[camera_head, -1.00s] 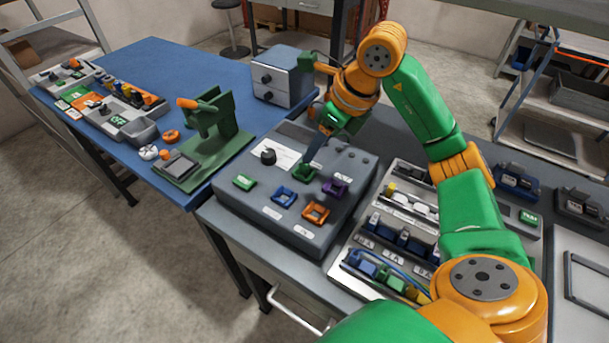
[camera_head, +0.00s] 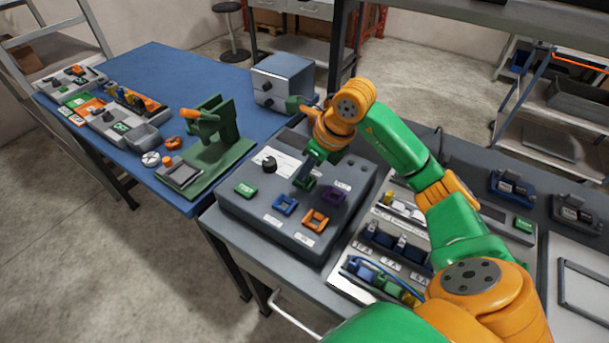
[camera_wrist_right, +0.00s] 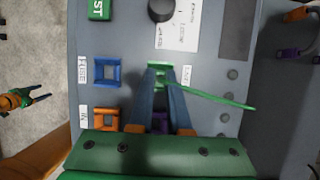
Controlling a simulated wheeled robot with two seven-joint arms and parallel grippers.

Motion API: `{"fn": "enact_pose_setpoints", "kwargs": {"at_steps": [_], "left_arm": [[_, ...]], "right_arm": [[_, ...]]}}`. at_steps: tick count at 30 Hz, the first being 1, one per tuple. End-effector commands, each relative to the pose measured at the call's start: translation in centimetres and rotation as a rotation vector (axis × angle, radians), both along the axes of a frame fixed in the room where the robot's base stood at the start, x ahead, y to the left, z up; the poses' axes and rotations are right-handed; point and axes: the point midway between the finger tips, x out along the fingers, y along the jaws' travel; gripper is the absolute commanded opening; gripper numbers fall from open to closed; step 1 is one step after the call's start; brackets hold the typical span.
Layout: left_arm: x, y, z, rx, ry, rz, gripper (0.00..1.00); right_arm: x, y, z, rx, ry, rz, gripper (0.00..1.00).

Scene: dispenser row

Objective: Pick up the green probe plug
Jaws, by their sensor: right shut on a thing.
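My right gripper (camera_head: 306,181) is over the grey test panel (camera_head: 245,208), fingers pointing down, shut on the green probe plug. In the right wrist view, the fingertips (camera_wrist_right: 160,82) meet at the green square socket (camera_wrist_right: 158,65), with a thin green piece (camera_wrist_right: 225,98) sticking out to the right of the fingers. The fingers hide most of the plug, and I cannot tell whether it is seated or lifted clear. My left gripper is not in view.
Blue (camera_head: 285,204), orange (camera_head: 315,220) and purple (camera_head: 334,195) sockets sit close around the gripper on the panel. A black knob (camera_head: 269,163) and a green test button (camera_head: 245,190) are also on it. A grey drawer box (camera_head: 283,80) stands behind; a parts tray (camera_head: 347,290) is at right.

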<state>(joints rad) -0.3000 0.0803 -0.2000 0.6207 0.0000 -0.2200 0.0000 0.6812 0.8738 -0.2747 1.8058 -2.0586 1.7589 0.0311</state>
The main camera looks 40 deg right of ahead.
Motion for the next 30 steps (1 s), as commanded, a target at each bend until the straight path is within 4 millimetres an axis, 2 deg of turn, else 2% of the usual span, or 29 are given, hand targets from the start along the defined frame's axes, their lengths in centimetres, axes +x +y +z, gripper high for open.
{"fn": "enact_pose_setpoints", "kwargs": {"at_steps": [8, 14, 19, 21, 23, 27, 30], "left_arm": [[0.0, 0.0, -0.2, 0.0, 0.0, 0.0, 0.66], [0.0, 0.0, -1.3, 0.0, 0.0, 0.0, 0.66], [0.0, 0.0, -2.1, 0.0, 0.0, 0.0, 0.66], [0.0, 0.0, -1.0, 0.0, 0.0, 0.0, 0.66], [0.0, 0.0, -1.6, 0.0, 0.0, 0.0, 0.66], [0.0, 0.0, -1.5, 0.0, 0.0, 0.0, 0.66], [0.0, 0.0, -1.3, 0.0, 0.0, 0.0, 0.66]], "right_arm": [[0.1, 0.0, 0.3, -0.001, -0.003, -0.001, 0.0], [0.1, 0.0, 2.7, 0.0, -0.008, -0.001, 0.0], [-3.3, 0.6, 7.1, -0.005, -0.012, 0.002, 0.0], [-5.0, 0.8, 9.7, -0.009, -0.009, -0.002, 0.0], [-6.9, 1.2, 10.1, -0.01, -0.01, -0.002, 0.0], [-10.7, 2.0, 11.9, -0.007, -0.008, -0.003, 0.0], [-12.4, 2.5, 12.6, -0.004, -0.006, -0.002, 0.0]]}}
